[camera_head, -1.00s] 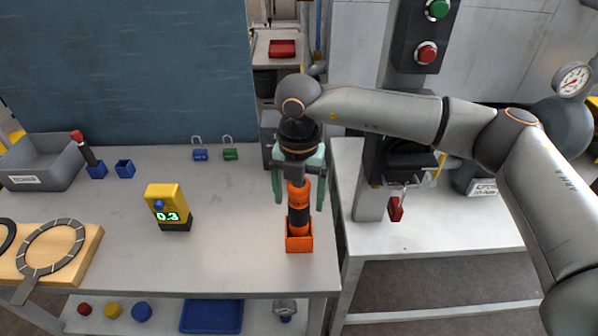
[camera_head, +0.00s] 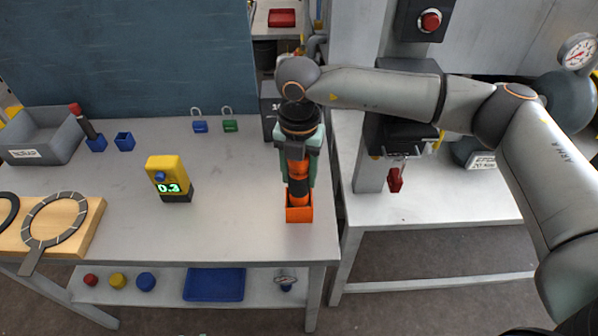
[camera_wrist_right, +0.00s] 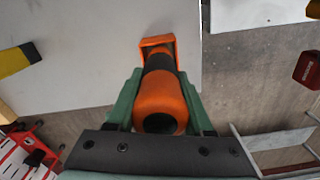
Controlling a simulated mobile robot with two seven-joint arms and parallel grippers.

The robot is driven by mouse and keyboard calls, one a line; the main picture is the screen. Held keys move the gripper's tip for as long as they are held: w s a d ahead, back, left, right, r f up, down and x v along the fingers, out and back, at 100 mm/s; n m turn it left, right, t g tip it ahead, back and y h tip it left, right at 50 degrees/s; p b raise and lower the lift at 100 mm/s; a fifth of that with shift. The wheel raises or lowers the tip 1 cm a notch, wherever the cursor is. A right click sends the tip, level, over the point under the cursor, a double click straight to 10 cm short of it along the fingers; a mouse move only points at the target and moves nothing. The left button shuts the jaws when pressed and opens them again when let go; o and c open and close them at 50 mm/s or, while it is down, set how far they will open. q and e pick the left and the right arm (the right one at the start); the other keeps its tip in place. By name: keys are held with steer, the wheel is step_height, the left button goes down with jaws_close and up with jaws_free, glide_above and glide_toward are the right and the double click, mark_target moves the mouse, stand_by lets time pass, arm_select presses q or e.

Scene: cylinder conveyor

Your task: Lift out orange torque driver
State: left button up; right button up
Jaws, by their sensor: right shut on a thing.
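The orange torque driver (camera_head: 298,188) has an orange body with a black band and stands upright at the table's right front. Its lower end is in the small orange square holder (camera_head: 299,214). My right gripper (camera_head: 298,172) comes from above and is shut on the driver's upper orange part. In the right wrist view the driver (camera_wrist_right: 161,97) lies between the green fingers, and its dark part reaches the orange holder (camera_wrist_right: 158,43). How deep it sits is hidden. My left gripper is not in view.
A yellow meter reading 0.3 (camera_head: 167,178) stands left of the holder. A red-handled tool in a blue holder (camera_head: 96,144), an empty blue holder (camera_head: 125,141) and a grey bin (camera_head: 40,135) are farther left. Blue and green padlocks (camera_head: 229,125) lie behind. Table between meter and holder is clear.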

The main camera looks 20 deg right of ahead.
jaws_close()
stand_by(0.3)
steer(key=shift+o, duration=0.6)
jaws_free()
jaws_close()
